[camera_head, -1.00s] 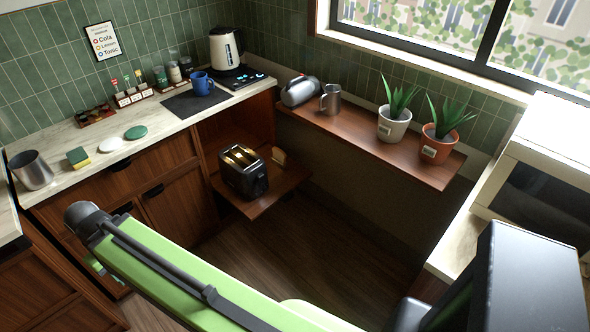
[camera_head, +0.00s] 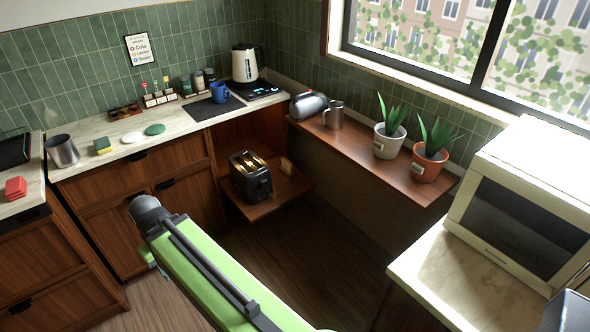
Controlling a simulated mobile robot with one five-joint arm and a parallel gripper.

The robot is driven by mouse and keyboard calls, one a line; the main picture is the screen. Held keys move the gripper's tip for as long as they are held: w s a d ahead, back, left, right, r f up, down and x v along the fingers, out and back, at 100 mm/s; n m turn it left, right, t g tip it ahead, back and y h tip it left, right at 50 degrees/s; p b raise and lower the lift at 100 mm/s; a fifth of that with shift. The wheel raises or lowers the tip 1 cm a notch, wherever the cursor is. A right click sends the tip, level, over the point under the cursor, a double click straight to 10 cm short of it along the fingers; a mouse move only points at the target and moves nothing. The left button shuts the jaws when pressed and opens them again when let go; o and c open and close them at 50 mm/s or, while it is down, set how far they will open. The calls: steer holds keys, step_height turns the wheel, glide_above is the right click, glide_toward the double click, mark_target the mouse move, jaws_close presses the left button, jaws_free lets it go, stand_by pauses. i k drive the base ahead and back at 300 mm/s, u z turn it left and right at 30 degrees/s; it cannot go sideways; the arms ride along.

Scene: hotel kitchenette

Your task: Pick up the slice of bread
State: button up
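My gripper's fingers cannot be made out; a small green part shows beside the arm's end.
A counter at the back left holds a metal cup (camera_head: 62,150), a sponge (camera_head: 103,146), a blue mug (camera_head: 219,92) and a kettle (camera_head: 247,63). A wall shelf (camera_head: 400,171) with plants runs right of the toaster. A microwave (camera_head: 520,215) stands at right. The floor between is clear.

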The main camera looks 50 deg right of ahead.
mark_target(286, 165)
steer(key=z, duration=0.35)
steer(key=i, duration=1)
